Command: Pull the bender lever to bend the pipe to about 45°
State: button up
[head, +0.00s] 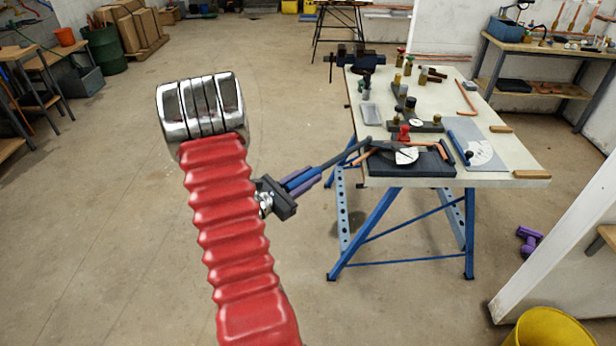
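The pipe bender has a dark base (428,165), a white dial disc (406,156) and a red knob (404,132), at the near edge of the workbench. A copper pipe (366,155) shows at the bender's left side; its bend angle is too small to read. The dark bender lever (345,153) points out left past the bench edge, toward my gripper. My gripper (303,179) is beyond my red arm, left of the bench. Its purple fingers appear closed around the lever's blue end; the contact is small and partly hidden.
The workbench (525,160) has blue trestle legs and carries a second blue-handled tool (458,147), a vise (356,62) and fittings. A white partition (560,240), a yellow bucket (548,330) and a purple object (529,238) are at right.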

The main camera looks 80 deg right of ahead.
grip_shut()
dwell(0.4)
